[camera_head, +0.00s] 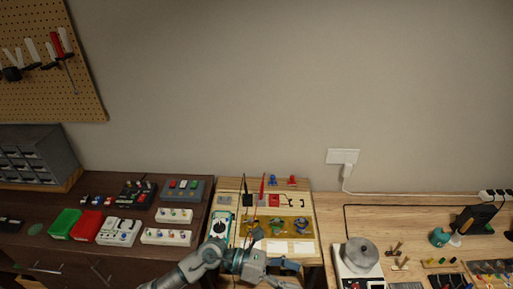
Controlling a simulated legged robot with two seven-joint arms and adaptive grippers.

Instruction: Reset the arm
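My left arm comes in along the bottom edge, and its gripper (296,275) is at the lower middle, in front of the wooden work board (308,218). Its two fingers look spread apart, pointing right, with nothing visible between them. The lower finger is close to the picture's bottom edge. My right arm and gripper are not in view.
A dark cabinet top (25,208) at left carries a green box (64,223), a red box (87,225) and several pedals. A round grey device (360,257) stands on the light wooden bench (385,212) at right, with small tools beyond. A pegboard (85,95) hangs at upper left.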

